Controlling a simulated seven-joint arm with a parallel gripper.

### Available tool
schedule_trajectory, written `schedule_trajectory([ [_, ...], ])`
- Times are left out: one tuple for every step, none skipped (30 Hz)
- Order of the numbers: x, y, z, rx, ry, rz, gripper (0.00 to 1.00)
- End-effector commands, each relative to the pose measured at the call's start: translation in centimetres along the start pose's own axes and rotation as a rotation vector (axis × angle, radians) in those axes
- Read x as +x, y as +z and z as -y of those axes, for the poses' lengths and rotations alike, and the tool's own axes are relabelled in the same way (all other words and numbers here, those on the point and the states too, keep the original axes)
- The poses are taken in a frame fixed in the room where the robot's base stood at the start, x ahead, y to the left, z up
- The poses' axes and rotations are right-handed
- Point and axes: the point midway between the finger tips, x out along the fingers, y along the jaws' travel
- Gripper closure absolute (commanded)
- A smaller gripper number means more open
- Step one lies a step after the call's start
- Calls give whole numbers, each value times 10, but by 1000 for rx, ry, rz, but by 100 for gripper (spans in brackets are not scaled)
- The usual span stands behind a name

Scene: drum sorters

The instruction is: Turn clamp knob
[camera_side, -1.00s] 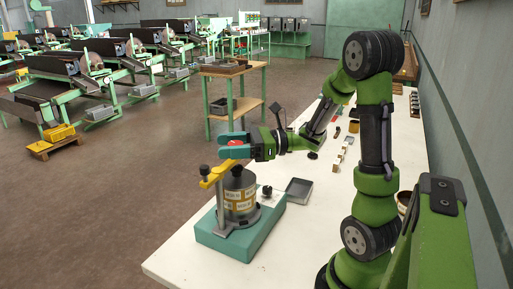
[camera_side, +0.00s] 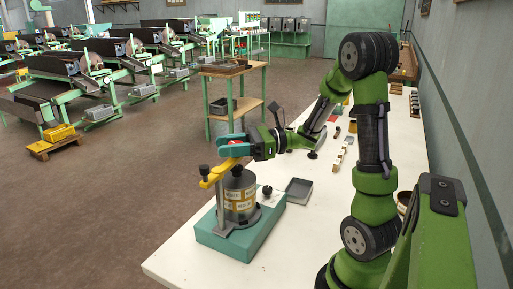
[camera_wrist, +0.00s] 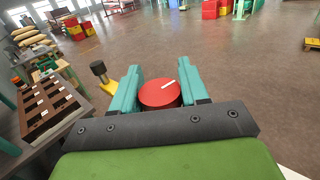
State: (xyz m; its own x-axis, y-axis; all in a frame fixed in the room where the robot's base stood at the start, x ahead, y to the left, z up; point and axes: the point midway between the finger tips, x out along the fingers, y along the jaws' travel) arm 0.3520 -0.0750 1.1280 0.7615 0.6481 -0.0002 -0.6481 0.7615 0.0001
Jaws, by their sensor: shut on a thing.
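The red clamp knob (camera_wrist: 160,94) sits between the two teal fingers of my gripper (camera_wrist: 159,92) in the wrist view. It carries a white mark line slanting up to the right. In the side view my gripper (camera_side: 234,145) is shut on the knob (camera_side: 236,141) above the yellow clamp arm (camera_side: 219,173). The clamp arm reaches over a grey drum (camera_side: 239,194) with white and yellow labels. The drum stands on a teal base (camera_side: 235,240).
Small blocks (camera_side: 341,157) lie farther back on the white table (camera_side: 300,240). The table's front left is clear. A wooden shelf cart (camera_side: 234,105) stands behind.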

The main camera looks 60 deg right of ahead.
Motion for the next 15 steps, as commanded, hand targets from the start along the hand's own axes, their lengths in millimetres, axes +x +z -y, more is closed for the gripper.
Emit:
schedule_trajectory([
  [0, 0, 1, -1, 26, 0, 86],
  [0, 0, 0, -1, 43, 0, 86],
  [0, -1, 0, 0, 71, -1, 86],
  [-1, -1, 0, -1, 92, -1, 86],
  [-1, 0, 0, -1, 115, -1, 86],
  [-1, -1, -1, -1, 149, -1, 86],
  [-1, 0, -1, -1, 176, -1, 86],
  [-1, -1, -2, -1, 203, -1, 86],
  [-1, -1, -2, -1, 239, 0, 86],
  [-1, -1, -2, -1, 267, 0, 86],
  [-1, -1, -3, -1, 296, 0, 86],
  [-1, -1, -4, -2, 335, 0, 86],
  [-2, -1, -4, -1, 365, -1, 86],
  [-2, -1, -4, -2, 393, 0, 86],
  [-2, -1, -5, -2, 430, 0, 86],
])
